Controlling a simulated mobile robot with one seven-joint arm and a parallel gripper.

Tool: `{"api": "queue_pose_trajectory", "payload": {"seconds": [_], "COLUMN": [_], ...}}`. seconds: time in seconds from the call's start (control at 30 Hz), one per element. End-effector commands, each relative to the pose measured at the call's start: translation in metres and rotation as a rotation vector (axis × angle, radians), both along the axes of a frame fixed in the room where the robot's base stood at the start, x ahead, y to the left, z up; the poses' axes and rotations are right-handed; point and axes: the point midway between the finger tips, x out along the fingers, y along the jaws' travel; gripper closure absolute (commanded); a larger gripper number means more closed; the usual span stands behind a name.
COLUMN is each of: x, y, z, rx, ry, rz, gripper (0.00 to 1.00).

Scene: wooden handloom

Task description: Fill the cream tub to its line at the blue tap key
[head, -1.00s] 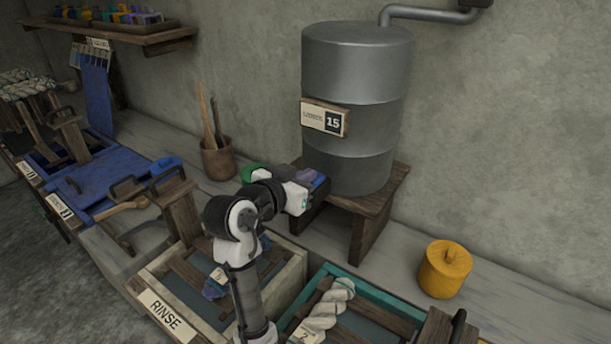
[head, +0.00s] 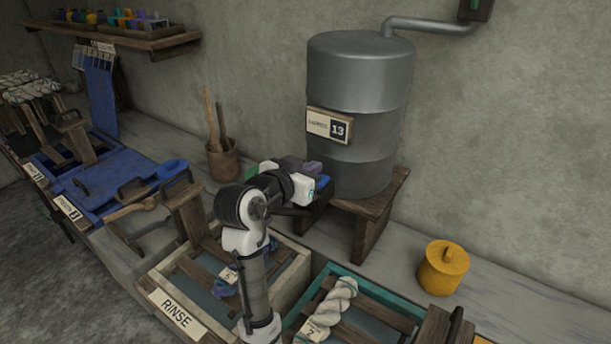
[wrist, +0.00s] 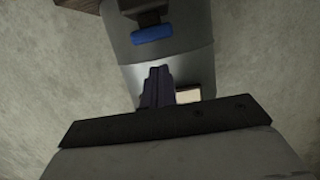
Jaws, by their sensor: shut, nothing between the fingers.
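The cream tub (head: 284,280), marked RINSE, stands below the drum at the bench front. It has wooden slats with greyish-blue liquid showing between them, and my arm covers part of it. I cannot make out its fill line. The blue tap key (wrist: 152,33) is low on the metal drum (head: 360,72) in the wrist view; in the head view a bit of blue shows beside my wrist. My gripper (wrist: 157,72), with dark purple fingers, is shut and empty, in front of the drum and apart from the key in the wrist view.
The drum's sign (head: 328,126) reads 13. The drum sits on a wooden stand (head: 372,224). A blue skein (head: 226,282) lies in the cream tub. A teal tub (head: 375,296) with a pale skein is to its right, near a yellow lidded pot (head: 443,268).

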Motion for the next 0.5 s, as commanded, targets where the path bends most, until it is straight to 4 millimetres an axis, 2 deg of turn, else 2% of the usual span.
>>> {"api": "queue_pose_trajectory", "payload": {"seconds": [0.1, 0.3, 0.5], "x": [-0.023, -0.058, -0.077], "y": [0.018, 0.04, 0.052], "z": [0.007, 0.02, 0.028], "rx": [0.001, 0.0, 0.0], "ry": [-0.008, -0.007, -0.006], "rz": [0.007, 0.005, 0.003], "gripper": [1.0, 1.0, 1.0]}}
